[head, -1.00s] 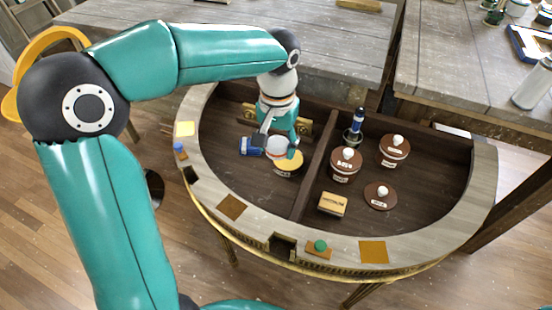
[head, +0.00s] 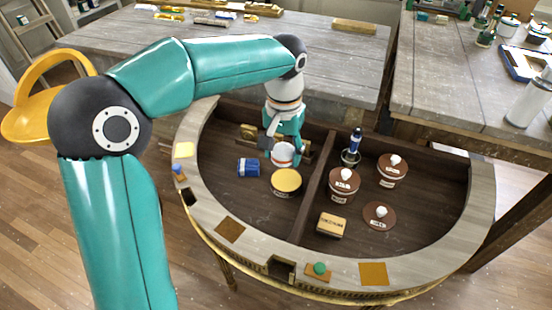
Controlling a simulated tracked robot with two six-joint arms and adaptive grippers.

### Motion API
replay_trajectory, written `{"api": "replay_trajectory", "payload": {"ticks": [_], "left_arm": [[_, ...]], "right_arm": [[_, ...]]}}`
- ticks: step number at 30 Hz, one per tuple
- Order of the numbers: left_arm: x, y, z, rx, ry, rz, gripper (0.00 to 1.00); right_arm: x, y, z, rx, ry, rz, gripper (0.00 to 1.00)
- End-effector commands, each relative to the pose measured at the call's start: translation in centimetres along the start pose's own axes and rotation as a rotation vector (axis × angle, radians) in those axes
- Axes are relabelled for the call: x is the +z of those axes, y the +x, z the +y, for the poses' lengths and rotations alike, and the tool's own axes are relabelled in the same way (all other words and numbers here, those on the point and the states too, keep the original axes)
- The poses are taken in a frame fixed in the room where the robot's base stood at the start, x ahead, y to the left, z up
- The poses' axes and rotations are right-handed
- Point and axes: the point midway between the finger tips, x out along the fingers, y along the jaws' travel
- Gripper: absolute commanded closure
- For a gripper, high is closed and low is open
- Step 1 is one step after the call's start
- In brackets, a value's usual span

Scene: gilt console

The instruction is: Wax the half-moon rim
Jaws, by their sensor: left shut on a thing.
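The half-moon rim (head: 455,228) is a grey-brown curved wooden band around a dark open console. My left gripper (head: 284,148) reaches down inside the left compartment, behind a gold-topped round tin (head: 286,181). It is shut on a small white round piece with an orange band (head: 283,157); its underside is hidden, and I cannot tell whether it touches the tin. On the rim are a pale yellow patch (head: 183,149), a brown square (head: 230,230), an orange-brown square (head: 374,273) and a green-knobbed block (head: 318,271). My right gripper is out of view.
A blue box (head: 248,167) stands left of the tin. Beyond the divider (head: 313,190) are brown jars (head: 344,183), (head: 392,169), a brown lid (head: 379,215), a tan block (head: 331,224) and a dark-blue-handled tool (head: 354,145). Grey workbenches (head: 345,57) stand behind; a yellow chair (head: 60,95) is left.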

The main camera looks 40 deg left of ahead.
Motion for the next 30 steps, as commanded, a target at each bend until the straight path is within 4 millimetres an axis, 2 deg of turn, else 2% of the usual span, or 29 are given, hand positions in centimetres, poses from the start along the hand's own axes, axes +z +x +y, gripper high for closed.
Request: {"api": "replay_trajectory", "payload": {"ticks": [1, 5, 7, 10, 15, 20, 30], "left_arm": [[-1.6, 0.2, 0.4, 0.0, 0.009, -0.004, 0.74], [-5.4, 1.4, 0.6, -0.001, 0.018, -0.01, 0.74], [-7.2, 2.8, 0.5, -0.001, 0.018, -0.011, 0.74], [-8.8, 5.6, -0.2, 0.0, 0.01, -0.014, 0.74], [-8.5, 9.8, -1.3, 0.002, -0.012, -0.009, 0.74], [-8.1, 11.2, -1.9, 0.004, -0.025, -0.002, 0.74], [-8.1, 13.8, -1.9, 0.004, -0.025, -0.002, 0.74]], "right_arm": [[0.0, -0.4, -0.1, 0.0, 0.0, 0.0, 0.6], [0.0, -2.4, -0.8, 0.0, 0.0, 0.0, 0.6], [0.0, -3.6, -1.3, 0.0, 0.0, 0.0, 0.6], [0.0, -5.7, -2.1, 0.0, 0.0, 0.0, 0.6], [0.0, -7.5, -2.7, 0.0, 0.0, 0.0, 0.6], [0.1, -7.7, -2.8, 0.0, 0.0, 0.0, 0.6], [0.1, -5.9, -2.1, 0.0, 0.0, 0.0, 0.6]]}}
